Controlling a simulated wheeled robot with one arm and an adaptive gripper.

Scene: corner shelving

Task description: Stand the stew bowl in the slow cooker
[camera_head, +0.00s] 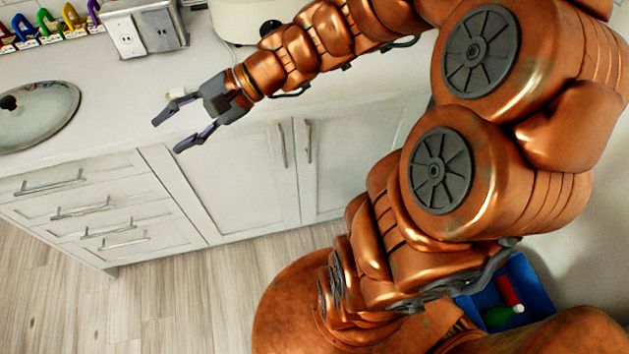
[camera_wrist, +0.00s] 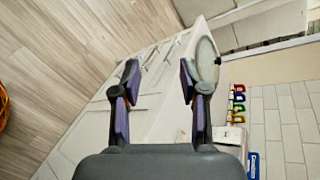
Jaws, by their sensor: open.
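My gripper (camera_head: 166,136) is open and empty, over the front edge of the counter. In the wrist view its two fingers (camera_wrist: 159,68) are spread with nothing between them. I see no stew bowl in either view.
Outlets (camera_head: 143,36) and a row of coloured items (camera_head: 48,24) stand at the back. Drawers and cabinet doors (camera_head: 225,180) are below. A blue bin (camera_head: 535,285) holding red and green things sits at lower right.

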